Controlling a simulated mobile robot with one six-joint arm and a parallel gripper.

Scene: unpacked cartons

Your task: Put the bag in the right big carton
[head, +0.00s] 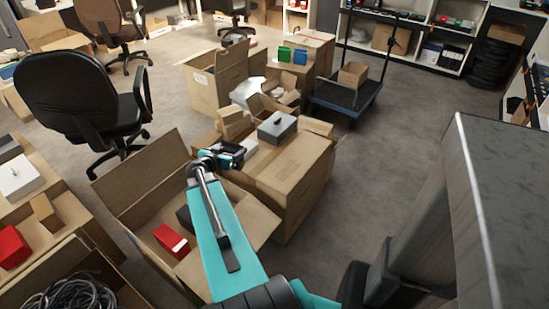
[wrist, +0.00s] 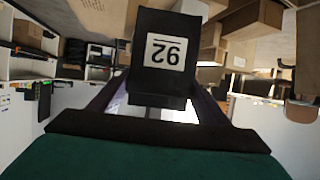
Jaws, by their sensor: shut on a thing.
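My gripper (head: 232,156) is at the end of my teal arm, in the middle of the head view. In the head view the held bag is small and hard to tell from the dark gripper. A big open carton (head: 142,197) with raised flaps lies below and left of my gripper. It holds a red box (head: 171,240) and a dark thing, partly hidden by my arm. Which carton is the task's right one is unclear.
A closed carton (head: 290,185) beside it carries a grey box (head: 277,128) and smaller cartons. Another carton (head: 71,208) at left holds a red box and other items. A black office chair (head: 75,100) stands behind.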

